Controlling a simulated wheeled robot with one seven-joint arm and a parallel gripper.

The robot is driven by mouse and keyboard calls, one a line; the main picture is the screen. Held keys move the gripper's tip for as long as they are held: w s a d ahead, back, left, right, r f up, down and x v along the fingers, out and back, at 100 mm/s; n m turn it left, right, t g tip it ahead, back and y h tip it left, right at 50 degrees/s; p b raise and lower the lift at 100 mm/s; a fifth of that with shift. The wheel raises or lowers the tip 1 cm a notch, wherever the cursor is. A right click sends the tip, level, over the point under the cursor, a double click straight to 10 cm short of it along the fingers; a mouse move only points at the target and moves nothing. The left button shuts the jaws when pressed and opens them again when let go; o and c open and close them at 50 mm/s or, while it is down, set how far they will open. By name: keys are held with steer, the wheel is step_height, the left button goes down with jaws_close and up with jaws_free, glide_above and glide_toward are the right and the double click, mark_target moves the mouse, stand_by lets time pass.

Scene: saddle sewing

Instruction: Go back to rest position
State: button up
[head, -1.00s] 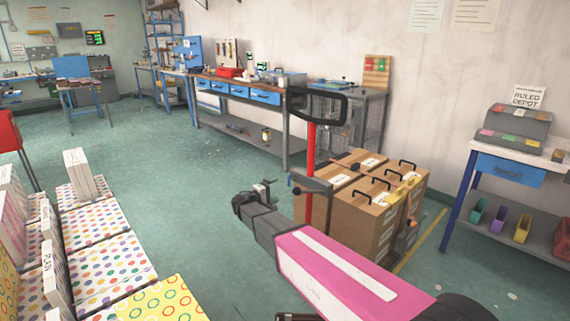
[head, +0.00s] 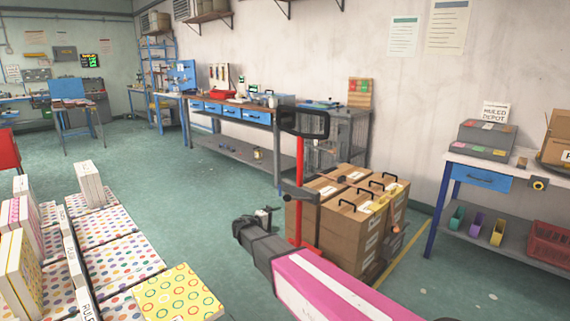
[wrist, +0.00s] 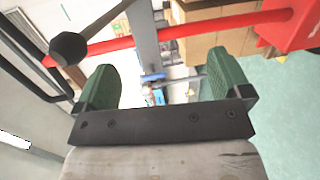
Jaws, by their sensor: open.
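My gripper (wrist: 160,88) is open in the wrist view, its two green fingers wide apart with nothing held between them. In the head view my gripper (head: 264,215) is small, at the end of my dark and pink arm, which reaches up from the lower right. It is in front of the red post (head: 299,200) of a hand truck. In the wrist view a red bar (wrist: 200,30) crosses behind the fingers; I cannot tell how far away it is.
Cardboard boxes with black handles (head: 350,215) stand right of my arm. Polka-dot boxes (head: 120,255) fill the lower left. A workbench (head: 235,115) runs along the wall, and another bench (head: 480,170) stands at right. Green floor (head: 190,190) is open in the middle.

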steer(key=s+d+f+m+g+y, duration=0.2)
steer(key=s+d+f+g, duration=0.3)
steer(key=d, duration=0.4)
steer(key=s+d+f+m+g+y, duration=0.2)
steer(key=s+d+f+g, duration=0.1)
steer(key=s+d, duration=0.5)
steer(key=s+d+f+m+g+y, duration=0.1)
steer(key=s+d+m+y, duration=0.1)
steer(key=s, duration=0.4)
steer(key=s+d+m+g+y, duration=0.1)
steer(key=s+d+m+y, duration=0.1)
steer(key=s+d+y, duration=0.2)
steer(key=s+y, duration=0.2)
steer(key=s, duration=0.1)
steer(key=shift+d+f+m+g+y, duration=0.15)
steer(key=shift+f+m+g+y, duration=0.15)
steer(key=shift+f+g, duration=0.1)
